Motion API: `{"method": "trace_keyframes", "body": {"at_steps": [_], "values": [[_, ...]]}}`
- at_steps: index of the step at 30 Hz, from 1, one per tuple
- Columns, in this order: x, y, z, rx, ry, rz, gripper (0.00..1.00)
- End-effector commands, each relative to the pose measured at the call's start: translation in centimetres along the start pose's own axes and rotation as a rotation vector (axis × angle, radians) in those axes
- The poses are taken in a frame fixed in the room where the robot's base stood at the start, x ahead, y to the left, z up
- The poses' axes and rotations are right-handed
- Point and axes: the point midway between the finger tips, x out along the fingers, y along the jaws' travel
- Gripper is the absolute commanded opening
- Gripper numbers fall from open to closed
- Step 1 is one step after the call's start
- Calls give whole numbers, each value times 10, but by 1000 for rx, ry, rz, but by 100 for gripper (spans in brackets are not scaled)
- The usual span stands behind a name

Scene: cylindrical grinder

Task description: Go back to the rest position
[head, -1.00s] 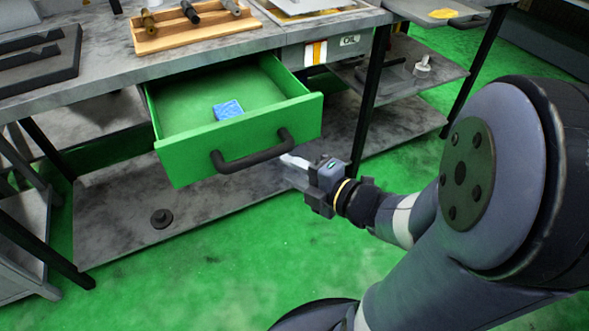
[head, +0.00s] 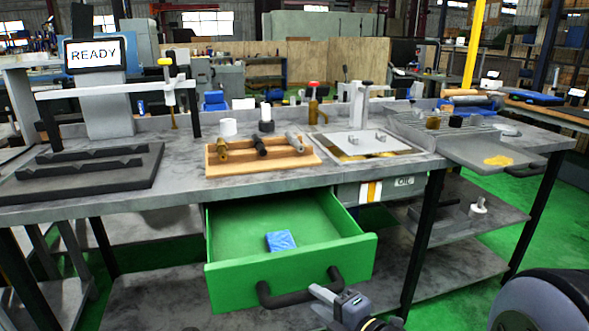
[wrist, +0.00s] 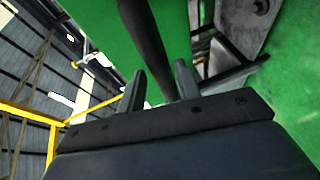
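My gripper (head: 318,292) is low in the head view, just below the right part of the black drawer handle (head: 300,292). In the wrist view its two dark fingers (wrist: 158,88) stand apart. The handle (wrist: 147,45) runs as a dark bar behind and between them, and I cannot tell whether it touches them. The fingers hold nothing that I can see. The green drawer (head: 225,285) is pulled open under the workbench. A blue block (head: 281,240) lies inside it.
The grey workbench (head: 190,188) carries a wooden tray (head: 290,163) with several fittings, a dark slotted block (head: 80,170) and a sign reading READY (head: 95,53). A lower shelf (head: 150,295) lies beneath. Table legs (head: 425,240) stand right of the drawer.

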Motion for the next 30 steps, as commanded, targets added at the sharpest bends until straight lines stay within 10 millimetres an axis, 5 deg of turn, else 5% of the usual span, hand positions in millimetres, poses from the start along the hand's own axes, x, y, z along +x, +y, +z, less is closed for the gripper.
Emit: {"method": "trace_keyframes", "body": {"at_steps": [12, 30], "values": [[48, 0, -1, -2, 3, 1, 32], [52, -7, 0, 15, -6, -11, 32]]}}
